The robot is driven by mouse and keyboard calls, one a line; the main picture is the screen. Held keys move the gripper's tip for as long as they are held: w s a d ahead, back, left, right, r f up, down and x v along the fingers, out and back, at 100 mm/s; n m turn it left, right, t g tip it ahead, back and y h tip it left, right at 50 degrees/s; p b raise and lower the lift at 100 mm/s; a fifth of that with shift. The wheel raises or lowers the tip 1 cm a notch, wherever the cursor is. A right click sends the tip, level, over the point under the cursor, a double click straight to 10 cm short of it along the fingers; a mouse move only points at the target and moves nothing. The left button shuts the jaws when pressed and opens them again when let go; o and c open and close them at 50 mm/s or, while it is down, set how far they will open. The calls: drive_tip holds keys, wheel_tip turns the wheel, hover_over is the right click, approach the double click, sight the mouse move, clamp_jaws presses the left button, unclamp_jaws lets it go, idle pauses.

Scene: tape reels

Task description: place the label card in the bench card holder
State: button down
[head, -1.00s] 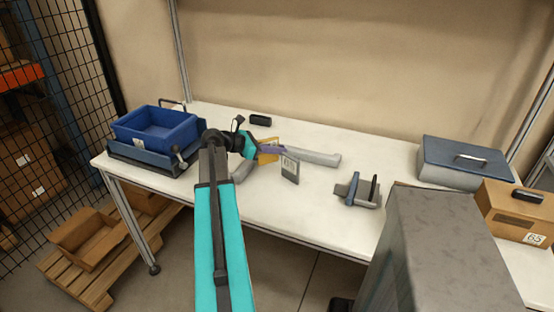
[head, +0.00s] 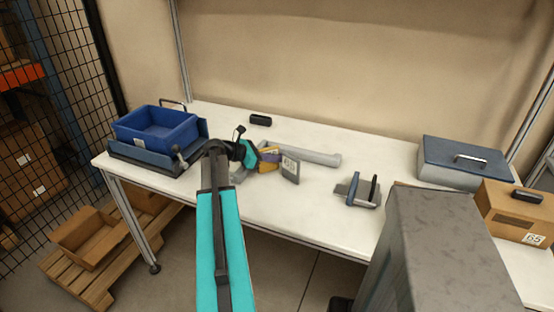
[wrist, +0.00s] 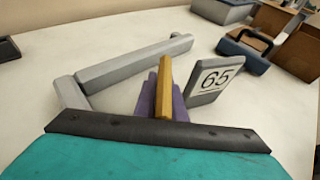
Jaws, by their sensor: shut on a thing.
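My gripper (wrist: 164,108) has two purple fingers shut on a thin yellow piece (wrist: 163,80), seen nearly edge-on. I take it for the label card; its face is hidden. In the head view the yellow piece (head: 268,150) is low over the bench, left of a grey plate (head: 290,167). The plate stands slightly tilted and bears a white "65" panel; it also shows in the wrist view (wrist: 206,97), just right of my fingers. It may be the bench card holder, but I cannot tell for sure. Whether the yellow piece touches the bench is unclear.
A long grey angled bar (head: 312,155) lies behind my gripper. A grey and blue slotted fixture (head: 355,190) stands to the right. A blue bin (head: 158,130) is at the left end, a blue case (head: 465,162) and cardboard box (head: 515,212) at the right. The front bench middle is clear.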

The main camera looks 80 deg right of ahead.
drive_tip(key=shift+f, duration=0.1)
drive_tip(key=c, duration=1.8)
unclamp_jaws()
drive_tip(key=b+v, duration=0.1)
drive_tip(key=v, duration=1.1)
drive_tip(key=shift+o, duration=0.3)
